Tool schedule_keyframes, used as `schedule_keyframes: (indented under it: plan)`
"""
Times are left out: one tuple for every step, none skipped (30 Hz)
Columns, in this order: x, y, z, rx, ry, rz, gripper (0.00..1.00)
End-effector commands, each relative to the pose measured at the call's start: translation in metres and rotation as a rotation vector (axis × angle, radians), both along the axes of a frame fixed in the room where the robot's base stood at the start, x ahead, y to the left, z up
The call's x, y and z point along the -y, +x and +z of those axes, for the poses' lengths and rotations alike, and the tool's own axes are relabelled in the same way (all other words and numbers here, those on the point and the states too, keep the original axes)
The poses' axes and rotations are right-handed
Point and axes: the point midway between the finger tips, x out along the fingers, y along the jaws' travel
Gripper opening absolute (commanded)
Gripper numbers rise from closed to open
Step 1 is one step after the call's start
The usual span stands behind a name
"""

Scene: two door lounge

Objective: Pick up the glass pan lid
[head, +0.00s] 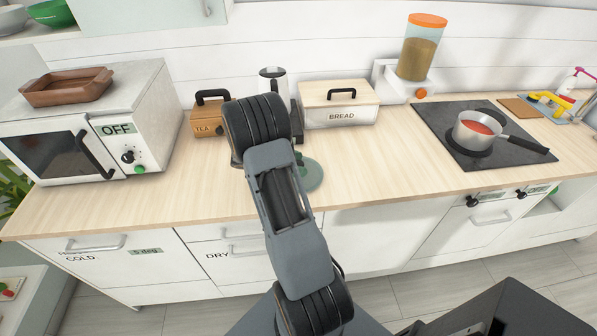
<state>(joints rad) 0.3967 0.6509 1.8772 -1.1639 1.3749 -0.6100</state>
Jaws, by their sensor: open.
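A round, greenish, see-through disc, which looks like the glass pan lid (314,174), lies flat on the wooden counter in the middle of the head view. My arm covers its left part. A small dark shape shows near its upper edge; I cannot tell if it is the lid's knob. My arm reaches up over the counter in front of the lid. My gripper is hidden behind the arm, so its distance from the lid does not show.
On the counter (400,165) stand a microwave (50,150) with a brown dish (66,87), a tea box (207,122), a bread box (340,103) and a grain dispenser (420,52). A saucepan (478,132) of red food sits on the black hob (450,150). Counter right of the lid is clear.

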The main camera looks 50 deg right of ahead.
Motion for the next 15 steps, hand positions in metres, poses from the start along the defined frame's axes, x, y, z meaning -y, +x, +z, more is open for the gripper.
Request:
schedule_keyframes:
  plan:
    - [0.0018, -0.0017, -0.0008, -0.001, 0.001, -0.001, 0.66]
    - [0.0025, -0.0021, -0.0012, 0.000, 0.000, -0.001, 0.66]
    - [0.0030, -0.0025, -0.0017, 0.000, 0.000, -0.001, 0.66]
    - [0.0031, -0.0026, -0.0019, 0.000, 0.000, -0.001, 0.66]
    - [0.0030, -0.0025, -0.0020, 0.000, 0.000, -0.001, 0.66]
    - [0.0030, -0.0024, -0.0019, 0.000, 0.000, -0.001, 0.66]
    - [0.0029, -0.0024, -0.0019, 0.000, 0.000, -0.001, 0.66]
    - [0.0029, -0.0024, -0.0019, 0.000, 0.000, -0.001, 0.66]
    - [0.0029, -0.0024, -0.0019, 0.000, 0.000, -0.001, 0.66]
    - [0.0029, -0.0023, -0.0018, 0.000, 0.000, 0.000, 0.63]
    - [0.0029, -0.0023, -0.0018, 0.000, 0.000, 0.000, 0.60]
    - [0.0028, -0.0022, -0.0018, 0.001, -0.001, 0.000, 0.56]
    - [0.0029, -0.0022, -0.0017, 0.001, -0.001, 0.000, 0.53]
    - [0.0028, -0.0023, -0.0017, 0.001, -0.001, 0.000, 0.50]
    - [0.0028, -0.0021, -0.0017, 0.001, -0.001, 0.000, 0.46]
